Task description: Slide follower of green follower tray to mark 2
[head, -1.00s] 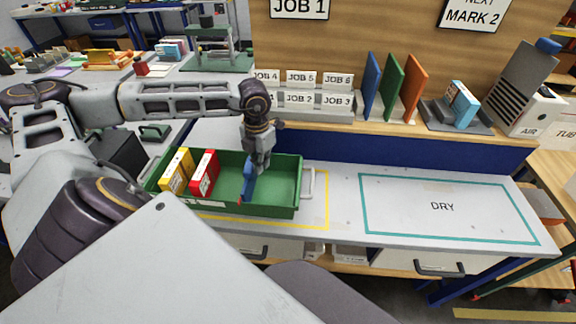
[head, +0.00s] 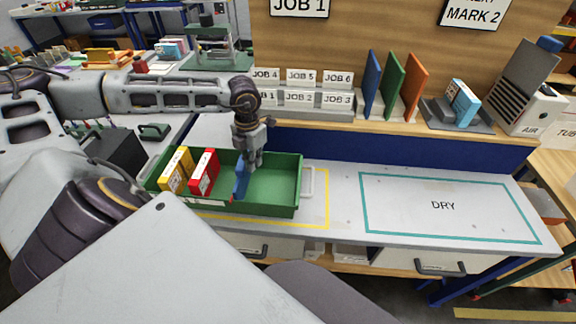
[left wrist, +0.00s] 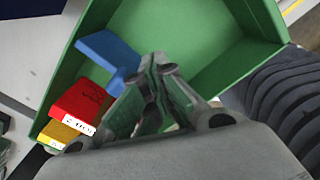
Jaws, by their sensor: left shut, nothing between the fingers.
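The green follower tray (head: 283,190) sits on the bench. Inside at its left end stand a yellow box (head: 176,171) and a red box (head: 204,173), side by side. The blue follower (head: 241,181) stands slightly tilted across the tray, right of the red box with a gap between. My left gripper (head: 249,166) is shut and empty, reaching down into the tray at the right side of the follower. In the left wrist view its fingertips (left wrist: 155,62) are close against the blue follower (left wrist: 112,55); contact is hard to tell. No mark scale is readable. My right gripper is not in view.
The tray stands on a yellow outlined area (head: 327,205). Right of it is a bare teal rectangle marked DRY (head: 443,205). Behind are the job card rack (head: 318,100), upright coloured panels (head: 390,88) and a sign reading MARK 2 (head: 474,14).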

